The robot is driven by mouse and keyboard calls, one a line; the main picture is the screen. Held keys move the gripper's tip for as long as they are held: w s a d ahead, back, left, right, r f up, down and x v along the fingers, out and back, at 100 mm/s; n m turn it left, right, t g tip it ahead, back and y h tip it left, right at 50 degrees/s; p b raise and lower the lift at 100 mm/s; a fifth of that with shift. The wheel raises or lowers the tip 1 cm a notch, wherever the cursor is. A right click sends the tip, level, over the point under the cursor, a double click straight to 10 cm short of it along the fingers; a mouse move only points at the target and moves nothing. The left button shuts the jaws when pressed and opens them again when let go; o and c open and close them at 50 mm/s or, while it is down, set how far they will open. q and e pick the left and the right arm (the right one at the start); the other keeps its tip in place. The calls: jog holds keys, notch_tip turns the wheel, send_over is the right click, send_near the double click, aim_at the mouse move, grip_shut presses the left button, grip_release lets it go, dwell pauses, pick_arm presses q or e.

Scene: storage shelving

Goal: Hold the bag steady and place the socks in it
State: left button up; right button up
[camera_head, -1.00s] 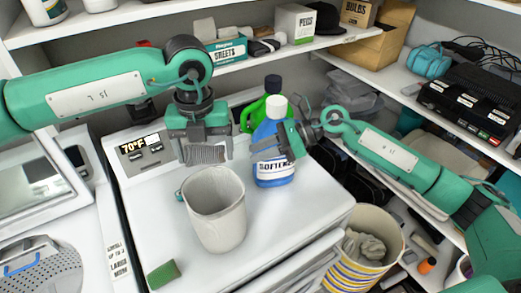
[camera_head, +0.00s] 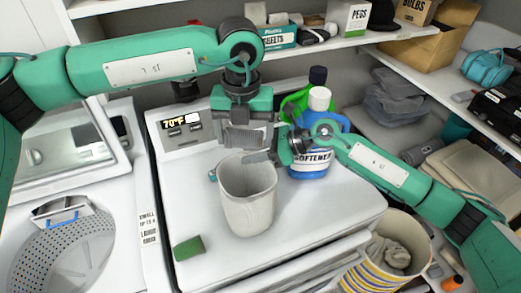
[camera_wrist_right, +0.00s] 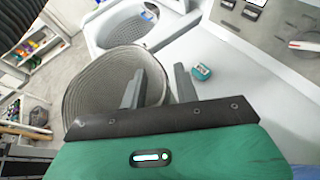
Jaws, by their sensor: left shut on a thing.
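The bag (camera_head: 248,210), a light grey open-topped container, stands upright on the white machine top; its opening faces up. It also shows in the right wrist view (camera_wrist_right: 95,88). My right gripper (camera_head: 268,157) is at the bag's right rim. Its fingers (camera_wrist_right: 158,85) are apart, one over the opening and one outside; contact with the rim cannot be told.
A blue softener bottle (camera_head: 313,170) and a green bottle (camera_head: 296,105) stand behind my right gripper. A green sponge (camera_head: 188,248) lies front left. A small teal item (camera_wrist_right: 202,72) lies near the bag. A striped basket (camera_head: 385,265) stands right, below the machine top.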

grip_shut()
pick_arm(q)
notch_tip(320, 180, down, 13)
pick_arm(e)
jog(key=shift+f, duration=0.1)
dwell(1.7)
pick_arm(q)
jog(key=o, duration=0.9)
notch_tip(320, 180, up, 12)
jog(key=shift+r, duration=0.1)
